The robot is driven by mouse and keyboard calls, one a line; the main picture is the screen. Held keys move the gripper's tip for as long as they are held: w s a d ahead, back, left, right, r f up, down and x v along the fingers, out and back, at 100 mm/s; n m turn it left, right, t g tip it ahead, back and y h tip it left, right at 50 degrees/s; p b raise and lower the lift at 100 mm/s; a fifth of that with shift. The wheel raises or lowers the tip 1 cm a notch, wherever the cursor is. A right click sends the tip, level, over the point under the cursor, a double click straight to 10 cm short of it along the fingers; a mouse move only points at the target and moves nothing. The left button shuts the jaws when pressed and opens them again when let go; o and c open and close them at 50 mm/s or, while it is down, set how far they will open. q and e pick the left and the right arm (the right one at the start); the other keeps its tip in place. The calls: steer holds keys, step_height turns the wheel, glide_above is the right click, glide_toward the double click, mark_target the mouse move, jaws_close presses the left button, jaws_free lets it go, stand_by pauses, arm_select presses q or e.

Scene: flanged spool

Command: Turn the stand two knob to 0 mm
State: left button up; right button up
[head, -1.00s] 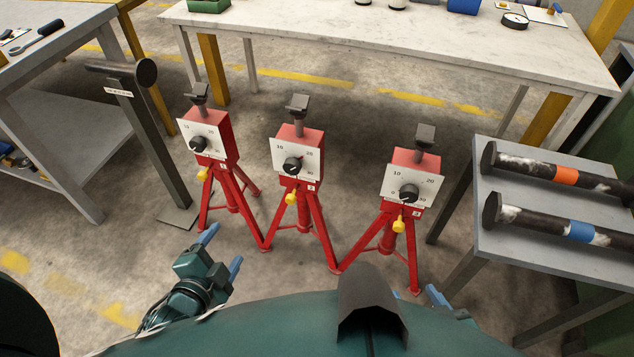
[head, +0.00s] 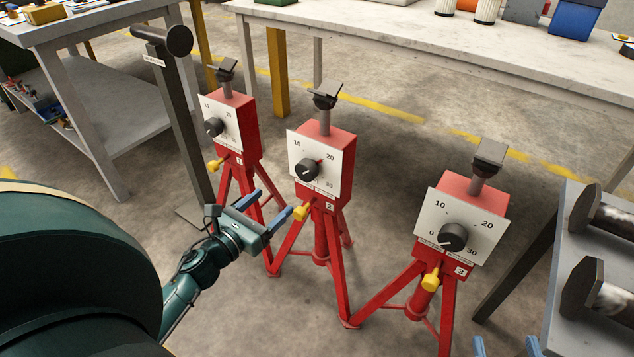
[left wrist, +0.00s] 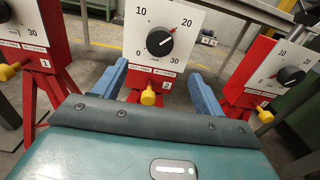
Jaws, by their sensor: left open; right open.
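Stand two (head: 327,150) is the middle red tripod stand, with a white dial plate and a "2" label. Its black knob (head: 307,169) has a red mark at the upper right, just under the 20. The knob (left wrist: 159,41) is also in the left wrist view, beyond the fingers. The exact pointer reading is too small to tell. My left gripper (head: 269,204) is open and empty, lower left of the knob and apart from it. In the left wrist view its blue fingers flank a yellow screw (left wrist: 149,97) below the dial. My right gripper (head: 506,347) is open, only its fingertips showing at the bottom edge.
Stand one (head: 232,125) stands to the left and stand three (head: 465,220) to the right, with similar dials. A grey table with dark rollers (head: 612,212) is at the right. A dark post (head: 178,110) stands left of stand one. A long white bench (head: 400,50) is behind.

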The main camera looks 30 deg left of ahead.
mark_target(303, 173)
arm_select(q)
steer(key=w, duration=0.4)
steer(key=w+b, duration=0.1)
steer(key=w, duration=0.3)
steer(key=w+d, duration=0.1)
steer(key=w, duration=0.3)
steer(key=shift+w, duration=0.3)
arm_select(e)
steer(key=shift+s+a+r+n+t+y, duration=0.15)
steer(key=shift+a+n+t+y, duration=0.25)
steer(key=shift+t, duration=0.1)
arm_select(q)
steer(key=shift+c, duration=0.4)
steer(key=c, duration=0.9)
